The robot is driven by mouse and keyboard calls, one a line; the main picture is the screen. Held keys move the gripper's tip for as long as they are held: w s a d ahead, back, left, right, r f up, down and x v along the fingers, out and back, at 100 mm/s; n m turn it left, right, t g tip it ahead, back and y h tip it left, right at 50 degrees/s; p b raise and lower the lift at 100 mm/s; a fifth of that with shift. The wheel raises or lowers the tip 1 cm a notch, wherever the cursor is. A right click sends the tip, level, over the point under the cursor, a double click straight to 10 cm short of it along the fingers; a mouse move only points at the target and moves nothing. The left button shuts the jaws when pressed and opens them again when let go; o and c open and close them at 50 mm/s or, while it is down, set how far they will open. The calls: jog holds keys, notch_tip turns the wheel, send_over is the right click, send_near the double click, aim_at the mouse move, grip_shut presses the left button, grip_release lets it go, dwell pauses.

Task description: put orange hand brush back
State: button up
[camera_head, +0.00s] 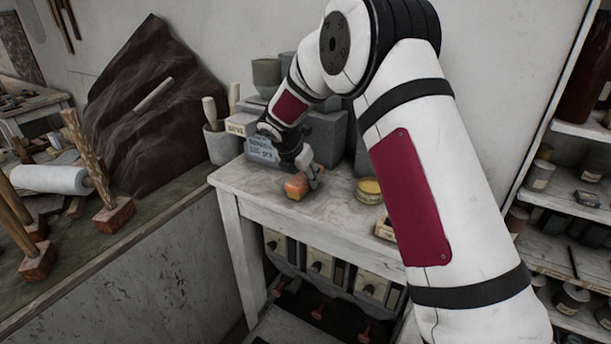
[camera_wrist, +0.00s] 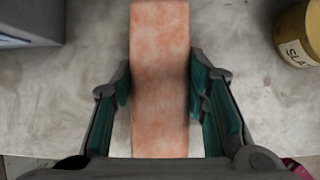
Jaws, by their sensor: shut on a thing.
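The orange hand brush (camera_head: 296,186) is at the front part of the small table's top in the head view. In the wrist view its worn orange block (camera_wrist: 160,75) runs up the middle of the picture. My gripper (camera_wrist: 160,100) is shut on it, with one green-lined finger against each long side. In the head view my gripper (camera_head: 308,172) reaches down to the brush from behind. The brush is on or just above the tabletop (camera_head: 335,198); I cannot tell which. Its underside is hidden.
A labelled grey box (camera_head: 262,152) and grey blocks stand behind. Small drawers (camera_head: 320,262) hang below the top. A bench with mallets (camera_head: 112,212) is at left, shelves (camera_head: 572,200) at right.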

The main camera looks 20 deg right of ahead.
jog(key=shift+f, duration=0.15)
jog(key=o, duration=1)
